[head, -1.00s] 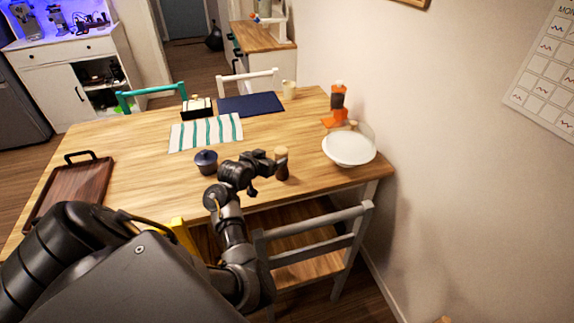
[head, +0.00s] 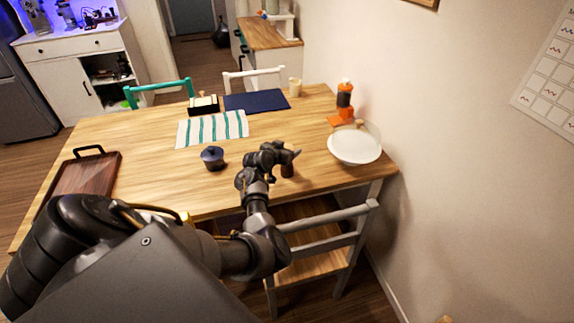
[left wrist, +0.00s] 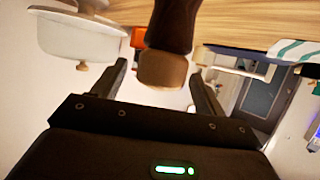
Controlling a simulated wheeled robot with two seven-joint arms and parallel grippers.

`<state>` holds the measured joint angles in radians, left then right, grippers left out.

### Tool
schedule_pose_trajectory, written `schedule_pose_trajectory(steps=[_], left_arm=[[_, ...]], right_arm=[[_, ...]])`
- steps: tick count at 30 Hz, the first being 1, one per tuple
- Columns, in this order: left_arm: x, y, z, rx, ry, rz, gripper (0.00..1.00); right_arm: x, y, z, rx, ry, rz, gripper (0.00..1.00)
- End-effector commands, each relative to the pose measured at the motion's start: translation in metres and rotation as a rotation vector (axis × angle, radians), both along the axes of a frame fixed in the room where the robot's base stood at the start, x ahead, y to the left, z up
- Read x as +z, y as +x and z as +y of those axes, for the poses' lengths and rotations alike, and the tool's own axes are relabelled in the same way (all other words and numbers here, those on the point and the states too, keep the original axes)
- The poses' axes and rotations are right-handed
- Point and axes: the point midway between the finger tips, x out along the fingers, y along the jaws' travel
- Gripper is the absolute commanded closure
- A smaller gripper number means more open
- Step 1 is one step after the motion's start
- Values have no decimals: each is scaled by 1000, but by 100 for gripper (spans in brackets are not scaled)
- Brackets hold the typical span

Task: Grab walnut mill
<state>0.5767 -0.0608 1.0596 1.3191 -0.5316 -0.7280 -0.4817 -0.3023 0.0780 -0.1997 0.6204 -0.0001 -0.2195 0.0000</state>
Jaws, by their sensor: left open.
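The walnut mill (head: 287,171) stands near the front right of the wooden table. In the head view its upper part is mostly hidden behind my left gripper (head: 290,155). In the left wrist view, which is upside down, the mill shows its dark brown body (left wrist: 170,25) and pale wooden top (left wrist: 162,69). The top lies between the two spread fingers of my left gripper (left wrist: 158,78), with a visible gap on each side. The left gripper is open and holds nothing. My right gripper is not in view.
A dark blue lidded pot (head: 212,157) is to the left. A striped cloth (head: 212,129) lies farther back. A grey chair (head: 325,217) stands at the front edge.

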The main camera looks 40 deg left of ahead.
Motion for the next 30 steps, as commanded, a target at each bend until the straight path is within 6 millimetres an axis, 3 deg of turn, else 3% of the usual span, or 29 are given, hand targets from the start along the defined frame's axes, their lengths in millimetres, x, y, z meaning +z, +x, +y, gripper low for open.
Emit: schedule_pose_trajectory(steps=[10,27,30], left_arm=[[-4,7,1,1,0,1,28],[-4,6,1,0,0,1,100],[-3,7,1,1,1,-1,100]], right_arm=[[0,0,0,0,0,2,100],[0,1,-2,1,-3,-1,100],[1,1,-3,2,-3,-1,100]])
